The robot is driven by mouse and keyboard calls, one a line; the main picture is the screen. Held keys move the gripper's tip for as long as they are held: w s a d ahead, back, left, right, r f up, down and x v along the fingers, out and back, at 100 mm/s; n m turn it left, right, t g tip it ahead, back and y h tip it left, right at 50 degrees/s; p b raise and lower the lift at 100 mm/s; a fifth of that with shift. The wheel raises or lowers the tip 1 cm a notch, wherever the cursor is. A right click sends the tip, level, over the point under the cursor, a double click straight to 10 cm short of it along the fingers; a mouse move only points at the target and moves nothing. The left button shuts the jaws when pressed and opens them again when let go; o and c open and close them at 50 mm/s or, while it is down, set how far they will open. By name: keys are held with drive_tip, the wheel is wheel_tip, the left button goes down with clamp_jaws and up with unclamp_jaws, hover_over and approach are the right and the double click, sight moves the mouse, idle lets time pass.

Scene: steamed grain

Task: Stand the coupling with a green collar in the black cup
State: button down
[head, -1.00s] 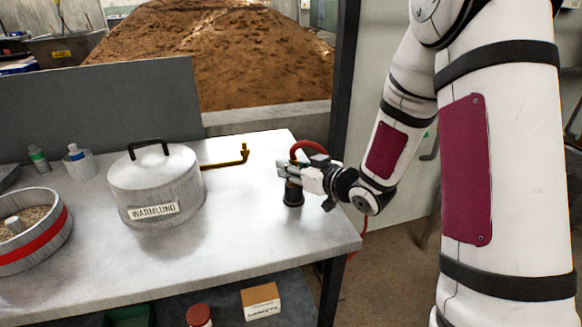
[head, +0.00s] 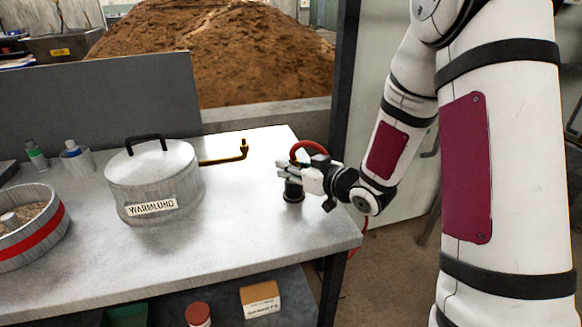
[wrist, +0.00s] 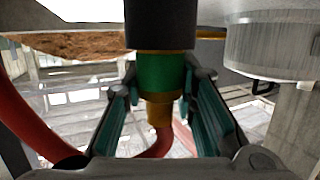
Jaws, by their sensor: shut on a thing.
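The coupling with a green collar (wrist: 155,78) shows in the wrist view, which looks upside down; its brass end joins a red hose (head: 312,146). My gripper (head: 288,173) is shut on the coupling, with a finger on each side of the collar in the wrist view (wrist: 159,90). The black cup (head: 293,195) stands on the table directly under my gripper. In the wrist view a black cylinder (wrist: 160,25) meets the collar at a thin brass rim. The coupling's lower end is hidden, so I cannot tell how deep it sits in the cup.
A lidded pot labelled WARMLUND (head: 155,185) stands left of the cup, with a brass pipe (head: 225,158) behind it. A red-banded grain pan (head: 30,240) and small bottles are farther left. The table's right edge (head: 335,215) is close to the cup.

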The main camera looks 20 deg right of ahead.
drive_tip(key=c, duration=1.2)
unclamp_jaws()
drive_tip(key=s+d+r+m+g+h, duration=0.25)
drive_tip(key=s+d+r+h, duration=0.2)
drive_tip(key=s, duration=0.45)
drive_tip(key=s+d+r+m+g+h, duration=0.1)
drive_tip(key=s+d+r+g+h, duration=0.3)
drive_tip(key=s, duration=0.5)
drive_tip(key=s+a+m+g+y, duration=0.1)
drive_tip(key=s+a+g, duration=0.25)
drive_tip(key=s, duration=0.85)
drive_tip(key=s+a+m+g+y, duration=0.1)
drive_tip(key=s+a+g, duration=0.25)
drive_tip(key=s, duration=0.95)
drive_tip(key=r+t+p, duration=0.1)
drive_tip(key=r+p, duration=0.4)
drive_tip(key=r, duration=0.1)
drive_tip(key=r+t+p, duration=0.1)
drive_tip(key=r+p, duration=0.4)
drive_tip(key=r, duration=0.1)
drive_tip(key=r+t+p, duration=0.2)
drive_tip(key=r+p, duration=0.3)
drive_tip(key=shift+w+a+r+n, duration=0.25)
drive_tip(key=shift+w+a+r, duration=0.15)
